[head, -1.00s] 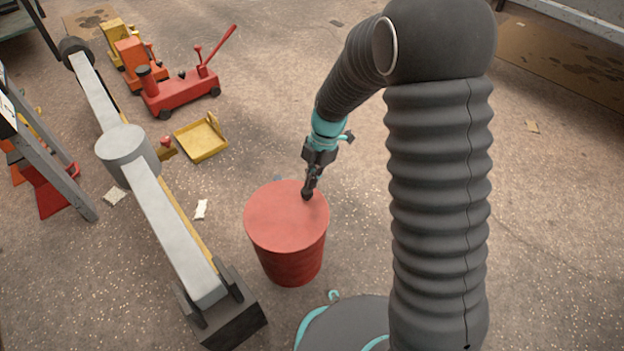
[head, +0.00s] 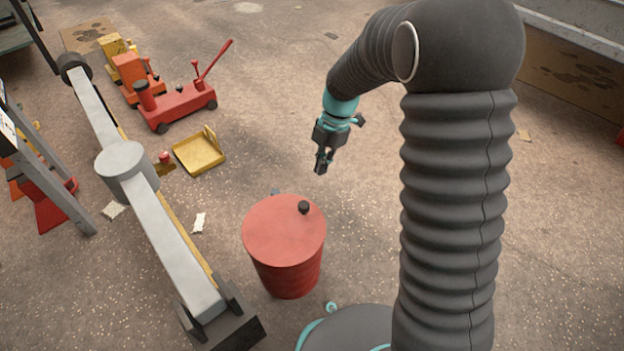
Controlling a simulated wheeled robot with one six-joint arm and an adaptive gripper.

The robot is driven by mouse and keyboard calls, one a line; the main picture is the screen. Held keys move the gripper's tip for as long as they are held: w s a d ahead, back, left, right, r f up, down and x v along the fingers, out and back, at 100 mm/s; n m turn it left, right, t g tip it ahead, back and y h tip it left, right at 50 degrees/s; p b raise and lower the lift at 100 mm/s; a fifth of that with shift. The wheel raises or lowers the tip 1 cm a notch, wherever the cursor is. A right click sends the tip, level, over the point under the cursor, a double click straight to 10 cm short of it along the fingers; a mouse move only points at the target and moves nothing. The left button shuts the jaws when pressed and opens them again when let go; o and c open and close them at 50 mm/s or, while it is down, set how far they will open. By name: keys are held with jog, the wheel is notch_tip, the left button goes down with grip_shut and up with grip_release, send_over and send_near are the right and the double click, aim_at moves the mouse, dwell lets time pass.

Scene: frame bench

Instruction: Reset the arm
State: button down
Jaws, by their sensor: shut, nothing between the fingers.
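My gripper (head: 321,168) is shut and empty. It hangs in the air above and behind the red drum, pointing down, apart from everything. The red drum (head: 285,240) stands upright on the floor in front of my base. A small black knob-like piece (head: 304,207) sits on the drum's top near its back right edge. My gripper is not touching it.
A long grey beam on stands (head: 180,250) runs along the left. A red floor jack (head: 180,103), an orange jack (head: 132,78) and a yellow tray (head: 199,151) lie beyond it. Paper scraps dot the floor. Open floor lies behind the gripper.

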jog(key=shift+w+d+r, duration=0.5)
jog(key=shift+d+r, duration=0.05)
jog(key=shift+r, duration=0.2)
jog(key=shift+w+d+r, duration=0.45)
jog(key=shift+d+r, duration=0.05)
jog(key=shift+r, duration=0.2)
jog(key=s+d+r+m+t+h+p, duration=0.1)
jog(key=s+d+r+m+t+p, duration=0.2)
jog(key=s+d+r+m, duration=0.3)
jog(key=s+d+r+m+t+h+p, duration=0.1)
jog(key=s+d+r+m+t+p, duration=0.2)
jog(key=s+r+m, duration=1.3)
jog(key=shift+s+d+m+t, duration=0.8)
jog(key=shift+s+d+m, duration=0.55)
jog(key=shift+s+m, duration=0.65)
jog(key=shift+w, duration=0.1)
